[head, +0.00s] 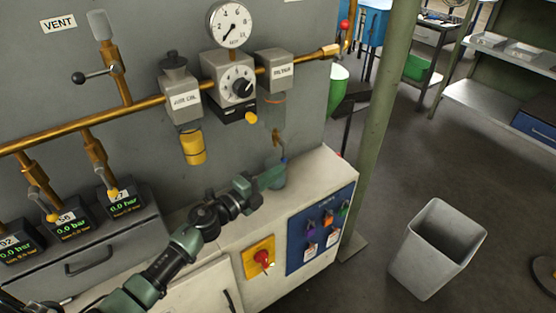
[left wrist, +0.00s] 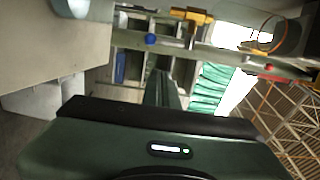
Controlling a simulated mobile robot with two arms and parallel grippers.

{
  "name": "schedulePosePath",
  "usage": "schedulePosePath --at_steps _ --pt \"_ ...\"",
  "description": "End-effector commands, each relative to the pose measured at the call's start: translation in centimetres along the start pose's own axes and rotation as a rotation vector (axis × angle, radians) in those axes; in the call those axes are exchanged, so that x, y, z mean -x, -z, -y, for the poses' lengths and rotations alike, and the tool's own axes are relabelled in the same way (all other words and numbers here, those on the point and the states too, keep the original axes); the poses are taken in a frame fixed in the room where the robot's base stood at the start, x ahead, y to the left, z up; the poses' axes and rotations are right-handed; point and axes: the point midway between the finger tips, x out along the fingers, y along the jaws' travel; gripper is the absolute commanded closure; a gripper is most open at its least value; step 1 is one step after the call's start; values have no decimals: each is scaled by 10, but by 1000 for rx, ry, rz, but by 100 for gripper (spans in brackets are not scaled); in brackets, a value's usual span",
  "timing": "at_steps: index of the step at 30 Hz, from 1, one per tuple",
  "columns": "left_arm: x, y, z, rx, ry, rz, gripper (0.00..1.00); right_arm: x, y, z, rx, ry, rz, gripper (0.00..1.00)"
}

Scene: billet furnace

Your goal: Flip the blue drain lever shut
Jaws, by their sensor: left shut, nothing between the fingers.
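The brass drain valve (head: 278,141) hangs under the clear bowl of the filter unit (head: 276,72) in the head view. A small blue tip (head: 284,160) shows just below it, seemingly the lever's end. In the left wrist view a round blue knob (left wrist: 151,39) shows near a brass fitting (left wrist: 192,15), beyond my fingers. My left gripper (head: 270,178) is shut and empty, with its green fingers just below the valve. It also shows in the left wrist view (left wrist: 165,88). I cannot tell whether it touches the lever. My right gripper is not in view.
A glass cup (head: 279,181) stands on the cabinet ledge beside my fingertips, partly hidden. The regulator (head: 233,85) and air unit (head: 180,95) hang on the brass pipe to the left. A red switch (head: 262,257) and blue panel (head: 320,228) are below. A grey bin (head: 437,249) stands right.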

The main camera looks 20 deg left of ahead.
Motion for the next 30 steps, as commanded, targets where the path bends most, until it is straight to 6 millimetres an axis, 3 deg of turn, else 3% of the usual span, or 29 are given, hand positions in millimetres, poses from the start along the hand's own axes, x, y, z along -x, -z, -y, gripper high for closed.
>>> schedulePosePath --at_steps 2,9,24,30 --pt "-17 1 2 1 3 -1 100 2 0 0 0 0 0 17" --pt "-37 -24 0 -1 0 0 100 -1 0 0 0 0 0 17" --pt "-41 -28 -1 0 1 0 100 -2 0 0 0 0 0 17" --pt "-42 -28 -6 7 26 0 100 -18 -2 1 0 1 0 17"
